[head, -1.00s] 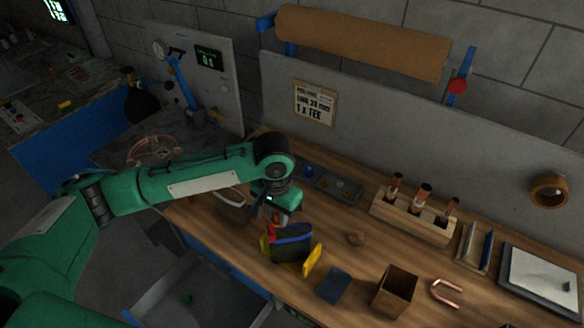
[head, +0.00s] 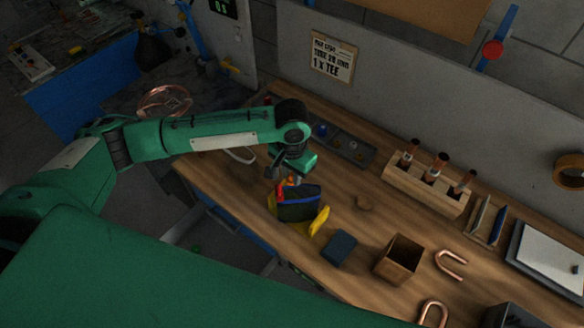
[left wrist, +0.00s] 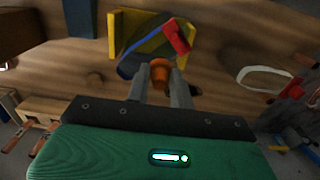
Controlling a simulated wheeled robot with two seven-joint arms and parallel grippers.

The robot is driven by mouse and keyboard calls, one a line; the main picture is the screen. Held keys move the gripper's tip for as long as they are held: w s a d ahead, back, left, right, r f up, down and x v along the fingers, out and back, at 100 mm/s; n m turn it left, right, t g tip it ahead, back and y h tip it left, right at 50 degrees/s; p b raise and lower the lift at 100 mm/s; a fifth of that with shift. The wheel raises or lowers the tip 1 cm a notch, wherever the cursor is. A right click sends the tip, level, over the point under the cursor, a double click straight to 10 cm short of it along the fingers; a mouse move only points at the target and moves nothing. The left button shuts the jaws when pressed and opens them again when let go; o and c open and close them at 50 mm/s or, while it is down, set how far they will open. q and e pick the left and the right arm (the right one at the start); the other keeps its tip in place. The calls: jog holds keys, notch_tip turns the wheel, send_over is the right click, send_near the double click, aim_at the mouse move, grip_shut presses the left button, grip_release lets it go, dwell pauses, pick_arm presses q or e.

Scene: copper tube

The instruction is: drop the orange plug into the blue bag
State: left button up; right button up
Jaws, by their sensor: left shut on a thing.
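The blue bag (head: 298,208) stands on the workbench, a dark pouch with a blue rim, held in a yellow stand (head: 319,221). In the left wrist view the bag's blue rim (left wrist: 128,68) shows beside the yellow stand (left wrist: 150,40), with a red part (left wrist: 175,36) at its edge. My left gripper (head: 291,180) is at the bag's back edge, pointing down. It is shut on the orange plug (left wrist: 160,72), which sits between the fingertips; how far it is above the bag I cannot tell. My right gripper is out of view.
A dark blue block (head: 340,247) and an open brown box (head: 399,258) stand to the right of the bag. Copper bends (head: 450,265) lie further right. A wooden rack (head: 427,188) with copper-tipped tools and a grey tray (head: 345,145) are behind.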

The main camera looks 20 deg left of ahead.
aim_at(292, 174)
pick_arm(q)
jog(key=o, duration=1)
jog(key=shift+w, duration=0.1)
notch_tip(292, 174, up, 14)
jog(key=b, duration=0.4)
jog(key=shift+f+b, duration=0.1)
jog(key=shift+b, duration=0.2)
jog(key=shift+f, duration=0.1)
